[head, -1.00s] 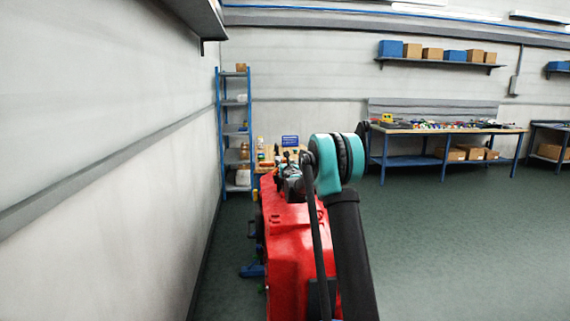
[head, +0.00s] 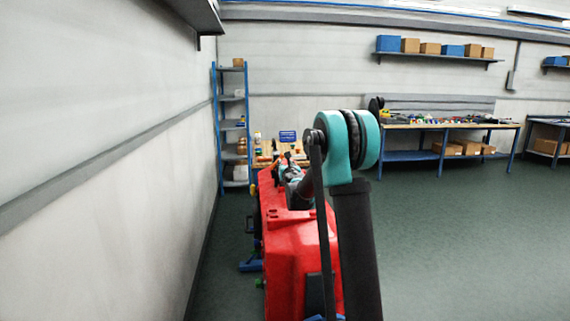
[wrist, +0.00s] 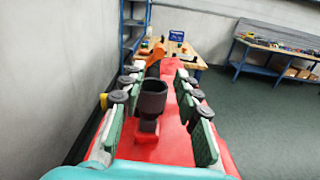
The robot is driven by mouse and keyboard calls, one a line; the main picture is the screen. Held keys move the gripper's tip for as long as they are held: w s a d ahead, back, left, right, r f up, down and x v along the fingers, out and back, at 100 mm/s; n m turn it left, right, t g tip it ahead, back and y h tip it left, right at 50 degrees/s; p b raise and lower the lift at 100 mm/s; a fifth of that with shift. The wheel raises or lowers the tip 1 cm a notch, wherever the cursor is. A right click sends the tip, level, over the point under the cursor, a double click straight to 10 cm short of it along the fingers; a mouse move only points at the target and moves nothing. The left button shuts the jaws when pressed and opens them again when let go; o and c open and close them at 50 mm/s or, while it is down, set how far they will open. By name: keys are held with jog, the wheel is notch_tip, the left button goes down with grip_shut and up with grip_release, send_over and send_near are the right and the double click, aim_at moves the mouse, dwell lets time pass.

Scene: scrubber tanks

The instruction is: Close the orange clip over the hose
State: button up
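The red scrubber tank (head: 290,250) runs away from me along the left wall; its red top (wrist: 165,150) also fills the lower wrist view. A dark, cup-like hose end or holder (wrist: 150,97) stands upright on it, between my finger lines in the picture. An orange piece (wrist: 155,54), which looks like the clip, shows beyond it near the fingertips; whether it stands open is too small to tell. My gripper (wrist: 158,78) is open, its green-padded fingers apart with nothing gripped. In the head view my arm hides most of the work spot.
A small wooden bench (wrist: 185,48) with items stands beyond the tank. A blue shelf rack (head: 232,125) stands by the left wall (head: 110,190), which is close to the tank. A long workbench (head: 450,126) is at the back right. The floor (head: 460,240) on the right is clear.

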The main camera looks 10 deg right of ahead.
jog(key=w+r+m, duration=0.1)
jog(key=m, duration=0.1)
jog(key=w+d+r+m+h, duration=0.1)
jog(key=w+r+m, duration=0.1)
jog(key=m, duration=0.1)
jog(key=w+r+m+h, duration=0.1)
jog(key=m, duration=0.1)
jog(key=shift+w+d+r+m+g, duration=0.25)
jog(key=shift+w+d+m+g, duration=0.1)
jog(key=shift+d+m+g, duration=0.05)
grip_shut()
jog(key=w+d+r+m+g+h, duration=0.1)
jog(key=w+r+m+g+h, duration=0.25)
jog(key=m, duration=0.75)
jog(key=s+a+r+m+g+y, duration=0.45)
jog(key=a+r+m, duration=0.2)
jog(key=m, duration=0.85)
send_over(281, 155)
notch_tip(281, 155, down, 7)
notch_tip(281, 155, down, 3)
jog(key=shift+r+h, duration=0.15)
jog(key=shift+h, duration=0.25)
jog(key=shift+f, duration=0.45)
